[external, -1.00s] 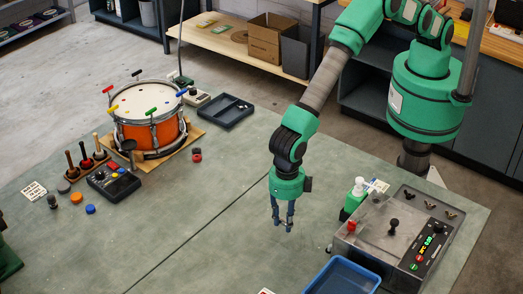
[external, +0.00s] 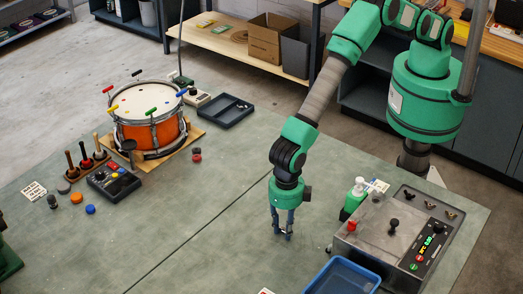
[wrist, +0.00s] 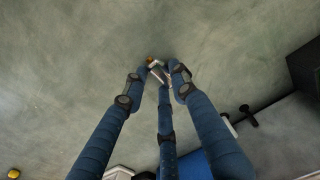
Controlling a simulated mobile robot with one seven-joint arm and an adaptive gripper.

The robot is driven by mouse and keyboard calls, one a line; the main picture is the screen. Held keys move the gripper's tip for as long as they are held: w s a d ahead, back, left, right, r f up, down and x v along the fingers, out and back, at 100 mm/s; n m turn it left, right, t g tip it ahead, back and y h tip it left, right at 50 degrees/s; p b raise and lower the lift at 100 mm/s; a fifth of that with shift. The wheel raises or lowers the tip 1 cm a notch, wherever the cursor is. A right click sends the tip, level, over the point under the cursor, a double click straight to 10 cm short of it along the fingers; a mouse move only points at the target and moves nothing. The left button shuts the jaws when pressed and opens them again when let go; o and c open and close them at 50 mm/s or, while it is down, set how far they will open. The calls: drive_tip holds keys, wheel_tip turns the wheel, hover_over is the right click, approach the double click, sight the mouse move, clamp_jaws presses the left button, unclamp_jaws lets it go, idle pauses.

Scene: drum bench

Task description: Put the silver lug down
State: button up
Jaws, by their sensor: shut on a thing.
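My gripper (external: 282,236) points down low over the bare middle of the bench, left of the grey machine box. In the wrist view its fingers (wrist: 158,72) are closed together on the silver lug (wrist: 155,65), a small shiny piece between the fingertips. A small orange-brown spot shows at the lug's far end. The lug is too small to make out in the external view. I cannot tell whether it touches the bench top (external: 205,220).
The grey machine box (external: 365,232) with knobs and a green bottle (external: 352,198) stand to the right. A blue tray (external: 342,275) lies at the front. An orange drum (external: 150,130) stands far left. Bench left of my gripper is clear.

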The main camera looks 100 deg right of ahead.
drive_tip(key=o, duration=1.1)
drive_tip(key=shift+o, duration=0.2)
drive_tip(key=shift+r, duration=0.1)
wheel_tip(320, 180, up, 12)
idle(0.4)
idle(0.3)
